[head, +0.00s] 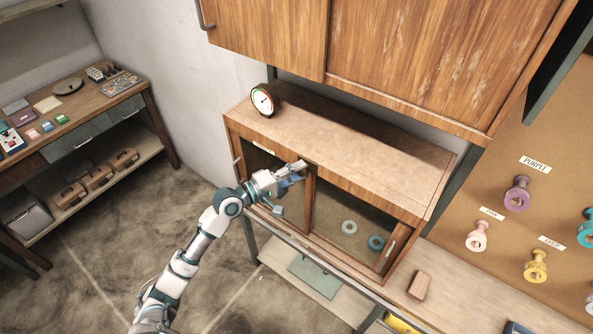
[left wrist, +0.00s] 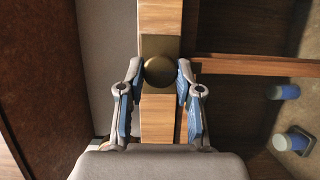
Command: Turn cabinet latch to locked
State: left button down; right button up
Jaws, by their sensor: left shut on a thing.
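The wooden cabinet (head: 350,135) with glass-like front panels stands on the bench below a larger wall cabinet. The latch is a round brass knob (left wrist: 160,71) on a brass plate (left wrist: 160,47), fixed to a wooden upright, in the left wrist view. My left gripper (head: 291,177) is at the middle upright of the cabinet front. In the left wrist view its two blue-padded fingers are shut on the knob from both sides. In the head view the gripper covers the knob. I cannot read any lock marking. My right gripper is not in view.
A round dial gauge (head: 263,100) stands on the cabinet's top left. A brown block (head: 419,285) lies on the bench. A pegboard (head: 560,150) with coloured spools is at right.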

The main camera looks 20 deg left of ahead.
pick_arm(q)
jog(key=shift+d+f, duration=0.1)
jog(key=shift+f, duration=0.25)
jog(key=c, duration=0.9)
grip_release()
jog(key=shift+o, duration=0.6)
jog(key=shift+r, duration=0.15)
jog(key=v, duration=1.2)
jog(key=shift+w, duration=0.1)
